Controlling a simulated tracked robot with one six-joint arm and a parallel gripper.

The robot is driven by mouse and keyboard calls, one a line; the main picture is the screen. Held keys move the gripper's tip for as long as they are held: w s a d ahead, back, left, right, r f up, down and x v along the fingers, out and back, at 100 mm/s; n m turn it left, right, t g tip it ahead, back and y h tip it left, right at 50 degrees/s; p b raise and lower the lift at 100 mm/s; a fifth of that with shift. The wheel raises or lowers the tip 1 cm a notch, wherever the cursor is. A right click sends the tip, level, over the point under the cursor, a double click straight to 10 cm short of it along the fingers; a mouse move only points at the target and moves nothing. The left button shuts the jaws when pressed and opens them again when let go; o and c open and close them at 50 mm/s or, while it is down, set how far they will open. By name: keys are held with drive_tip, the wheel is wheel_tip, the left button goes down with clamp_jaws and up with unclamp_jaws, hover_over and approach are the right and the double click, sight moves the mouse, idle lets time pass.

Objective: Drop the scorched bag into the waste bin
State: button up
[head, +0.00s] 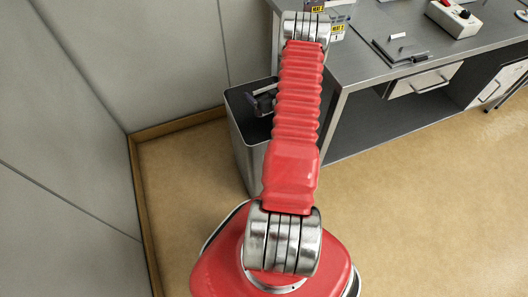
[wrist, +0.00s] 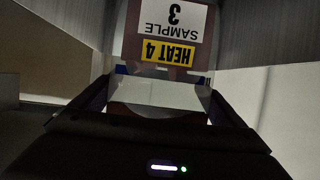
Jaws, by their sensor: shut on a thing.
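The waste bin (head: 241,125) is a tall grey metal bin standing on the floor against the left end of the bench. My gripper (head: 262,103) shows as a dark shape at the bin's open top, partly hidden by my red arm. In the wrist view my gripper (wrist: 160,72) is shut on a clear bag (wrist: 160,30) with brownish contents. The bag carries upside-down labels reading "SAMPLE 3" and "HEAT 4". In the head view the bag is hidden. Grey surfaces flank the bag in the wrist view; I cannot tell how deep it is in the bin.
Panelled walls (head: 70,90) close the left. The tan floor (head: 420,200) is clear.

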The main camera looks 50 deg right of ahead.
drive_tip(key=o, duration=0.8)
drive_tip(key=shift+o, duration=0.2)
drive_tip(key=shift+s, duration=0.15)
drive_tip(key=v, duration=1.3)
drive_tip(key=shift+s+a+r, duration=0.15)
drive_tip(key=shift+a+r, duration=0.05)
drive_tip(key=shift+r, duration=0.1)
